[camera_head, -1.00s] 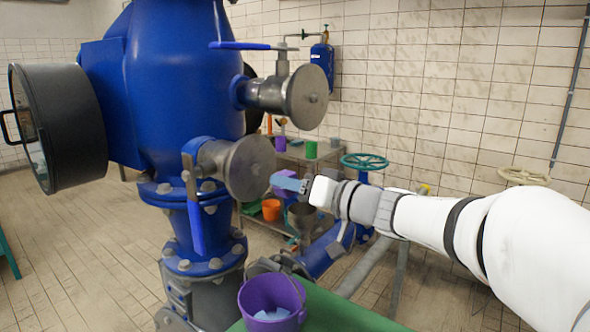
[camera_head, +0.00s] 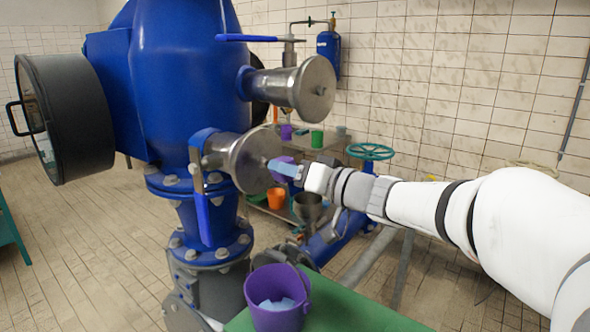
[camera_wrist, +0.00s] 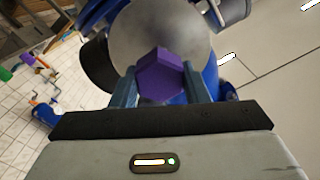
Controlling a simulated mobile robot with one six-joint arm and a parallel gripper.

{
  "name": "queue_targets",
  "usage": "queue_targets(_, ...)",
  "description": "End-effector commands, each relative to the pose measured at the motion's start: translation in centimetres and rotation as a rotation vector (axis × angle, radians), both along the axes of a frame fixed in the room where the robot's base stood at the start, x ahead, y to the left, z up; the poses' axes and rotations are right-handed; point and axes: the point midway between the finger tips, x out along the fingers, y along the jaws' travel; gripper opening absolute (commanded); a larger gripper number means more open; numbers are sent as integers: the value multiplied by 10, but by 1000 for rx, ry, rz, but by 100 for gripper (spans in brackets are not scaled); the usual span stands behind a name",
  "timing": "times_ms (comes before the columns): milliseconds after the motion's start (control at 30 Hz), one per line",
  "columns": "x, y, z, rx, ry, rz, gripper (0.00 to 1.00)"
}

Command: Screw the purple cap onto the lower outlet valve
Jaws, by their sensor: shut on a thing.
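The purple cap (camera_wrist: 160,77) is six-sided and sits between the two blue-grey fingers of my gripper (camera_wrist: 161,88) in the wrist view. My gripper is shut on it. In the head view my gripper (camera_head: 283,169) is at the right of the round grey end disc of the lower outlet valve (camera_head: 248,160), near its centre, with the cap mostly hidden. The disc of the lower outlet valve (camera_wrist: 160,35) also shows right behind the cap in the wrist view. I cannot tell whether the cap touches it.
The upper outlet valve (camera_head: 312,90) sticks out above my gripper. A blue lever (camera_head: 200,195) hangs left of the lower disc. A purple bucket (camera_head: 277,298) stands on a green surface (camera_head: 350,314) below. A shelf with pots and a teal handwheel (camera_head: 370,152) are behind.

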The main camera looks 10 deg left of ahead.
Motion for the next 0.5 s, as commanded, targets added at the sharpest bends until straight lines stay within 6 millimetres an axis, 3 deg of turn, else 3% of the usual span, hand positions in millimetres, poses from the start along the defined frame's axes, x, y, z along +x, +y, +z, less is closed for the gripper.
queue_targets(500, 8, 14, 1, 1, 1, 2, 19)
